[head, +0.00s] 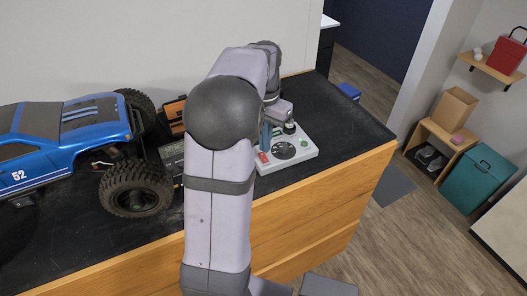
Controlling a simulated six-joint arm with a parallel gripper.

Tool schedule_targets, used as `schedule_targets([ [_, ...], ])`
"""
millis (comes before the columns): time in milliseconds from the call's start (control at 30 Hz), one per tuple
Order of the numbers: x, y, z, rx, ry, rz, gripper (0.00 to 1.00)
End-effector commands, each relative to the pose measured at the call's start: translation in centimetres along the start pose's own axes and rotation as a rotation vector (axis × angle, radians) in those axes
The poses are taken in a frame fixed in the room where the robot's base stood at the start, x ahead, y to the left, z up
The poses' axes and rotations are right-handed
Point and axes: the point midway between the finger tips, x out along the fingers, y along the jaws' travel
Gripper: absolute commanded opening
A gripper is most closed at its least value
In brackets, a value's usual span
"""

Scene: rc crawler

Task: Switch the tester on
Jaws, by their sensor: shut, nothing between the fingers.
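A light grey box (304,147) with a round black dial (284,150), a red part (264,157) and a small green part (304,143) lies on the black bench top; it looks like the tester. My gripper (268,133) is over the left back part of this box, low and close to it. My arm hides much of the gripper and the box's left side. I cannot tell whether the fingers touch the box. The gripper is shut and nothing shows in it. Whether the tester is on cannot be told.
A blue crawler truck (62,135) with big black tyres stands on the bench (345,130) at left. A dark device (172,155) and an orange-brown case (173,112) lie between it and my arm. The bench is clear right of the box, up to its edge.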

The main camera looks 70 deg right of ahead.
Motion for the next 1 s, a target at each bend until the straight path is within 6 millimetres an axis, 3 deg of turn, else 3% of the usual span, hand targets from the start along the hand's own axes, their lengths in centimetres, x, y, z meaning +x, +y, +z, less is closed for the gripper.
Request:
schedule_targets([
  [367,-2.8,0.0,0.0,0.000,0.001,0.000,0.00],
  [867,-2.9,0.0,0.0,0.000,0.001,0.000,0.00],
  [1000,-2.9,-0.8,0.9,-0.043,0.000,0.011,0.00],
])
